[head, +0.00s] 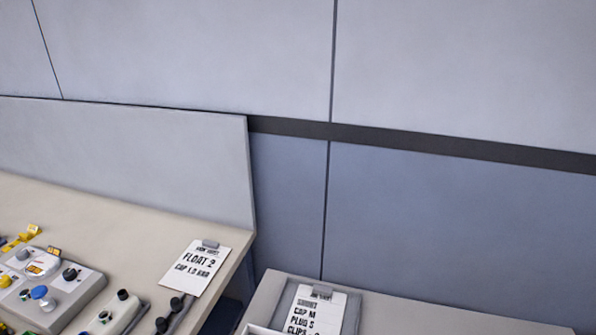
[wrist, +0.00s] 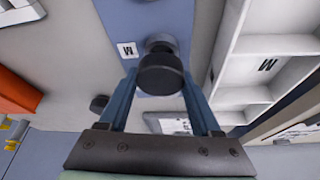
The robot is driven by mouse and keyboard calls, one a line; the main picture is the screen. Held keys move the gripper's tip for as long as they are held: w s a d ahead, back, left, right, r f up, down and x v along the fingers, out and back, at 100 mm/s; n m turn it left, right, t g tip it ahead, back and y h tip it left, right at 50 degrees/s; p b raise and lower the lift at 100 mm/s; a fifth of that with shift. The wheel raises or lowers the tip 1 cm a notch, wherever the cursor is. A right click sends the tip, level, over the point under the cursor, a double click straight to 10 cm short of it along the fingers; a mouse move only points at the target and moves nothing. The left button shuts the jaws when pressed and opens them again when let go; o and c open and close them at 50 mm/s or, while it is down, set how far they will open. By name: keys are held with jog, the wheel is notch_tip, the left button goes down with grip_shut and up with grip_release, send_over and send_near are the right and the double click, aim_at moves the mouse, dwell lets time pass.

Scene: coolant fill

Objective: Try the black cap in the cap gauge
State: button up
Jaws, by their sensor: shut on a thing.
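My gripper (wrist: 161,76) shows in the wrist view, its two blue fingers shut on a black round cap (wrist: 160,82). A dark grey round part (wrist: 160,42) shows just beyond the cap, over a blue surface (wrist: 127,20); I cannot tell whether it belongs to the cap or is separate. I cannot make out the cap gauge for sure. The gripper is not in the head view.
A white compartment tray (wrist: 275,45) is on the right in the wrist view, an orange object (wrist: 15,92) on the left. In the head view, a card reading FLOAT 2 (head: 195,268) lies near a control box (head: 45,285); another card (head: 314,311) lies on the right-hand surface.

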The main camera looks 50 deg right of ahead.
jog(key=shift+f+b, duration=0.9)
jog(key=shift+f, duration=0.35)
dwell(0.4)
jog(key=o, duration=1.5)
jog(key=shift+o, duration=0.2)
jog(key=v, duration=1.3)
jog(key=shift+b, duration=0.3)
